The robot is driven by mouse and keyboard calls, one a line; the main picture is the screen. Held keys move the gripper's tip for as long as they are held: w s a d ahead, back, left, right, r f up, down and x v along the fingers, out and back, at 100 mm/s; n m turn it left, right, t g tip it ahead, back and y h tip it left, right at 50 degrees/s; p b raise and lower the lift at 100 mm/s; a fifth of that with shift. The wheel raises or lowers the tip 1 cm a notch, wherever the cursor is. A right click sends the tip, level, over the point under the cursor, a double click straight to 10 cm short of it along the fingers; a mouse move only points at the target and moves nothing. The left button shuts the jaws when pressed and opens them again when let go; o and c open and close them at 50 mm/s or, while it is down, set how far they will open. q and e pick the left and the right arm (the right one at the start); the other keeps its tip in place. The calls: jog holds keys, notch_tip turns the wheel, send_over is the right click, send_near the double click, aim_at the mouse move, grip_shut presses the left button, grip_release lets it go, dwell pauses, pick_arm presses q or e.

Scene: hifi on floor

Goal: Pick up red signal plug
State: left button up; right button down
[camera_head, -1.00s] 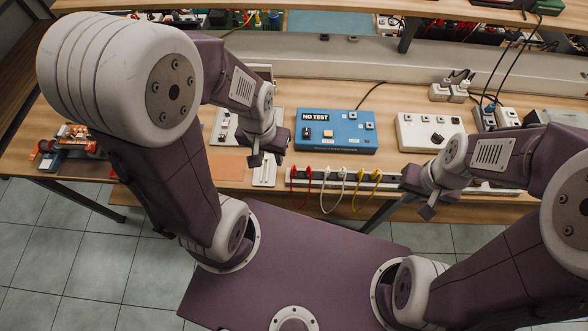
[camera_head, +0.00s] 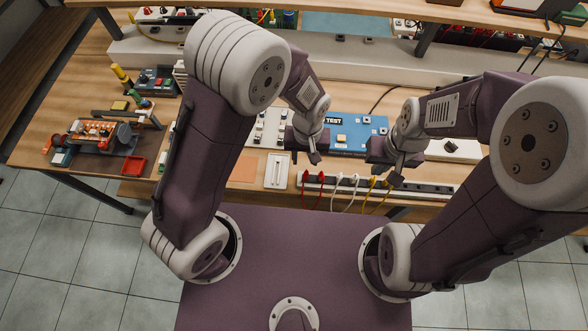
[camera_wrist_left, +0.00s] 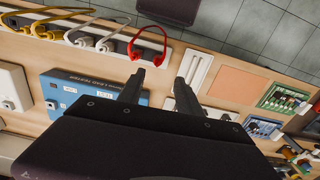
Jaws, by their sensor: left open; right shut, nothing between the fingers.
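The red signal plugs (camera_head: 306,178) sit at the left end of a grey socket rail along the table's front edge, with a red cable looping from them. In the left wrist view the red cable (camera_wrist_left: 149,30) arches between two red plugs, just beyond my fingertips. My left gripper (camera_head: 314,158) is above the table just behind the red plugs. In the left wrist view its fingers (camera_wrist_left: 159,77) are apart with nothing between them. My right gripper (camera_head: 394,178) is shut and empty over the rail near the yellow plugs.
White plugs (camera_head: 338,178) and yellow plugs (camera_head: 372,182) with looping cables share the rail right of the red ones. A blue tester box (camera_head: 350,132) stands behind. A white slotted plate (camera_head: 276,172) lies left of the rail. A red tray (camera_head: 136,166) is further left.

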aim_at(306, 173)
pick_arm(q)
jog(key=shift+s+d, duration=0.55)
jog(key=shift+d, duration=0.05)
jog(key=f, duration=0.3)
jog(key=shift+w+a+f+p, duration=0.1)
jog(key=shift+a+f+p, duration=0.15)
jog(key=shift+p, duration=0.05)
jog(key=shift+w+f, duration=0.1)
jog(key=shift+f, duration=0.15)
notch_tip(306, 173, down, 4)
jog(key=shift+f+p, duration=0.1)
jog(key=shift+p, duration=0.45)
jog(key=shift+w+f, duration=0.1)
jog(key=shift+f, duration=0.35)
grip_shut()
pick_arm(e)
jog(key=shift+s+d+r, duration=0.15)
jog(key=shift+s+r, duration=0.05)
jog(key=shift+r, duration=0.7)
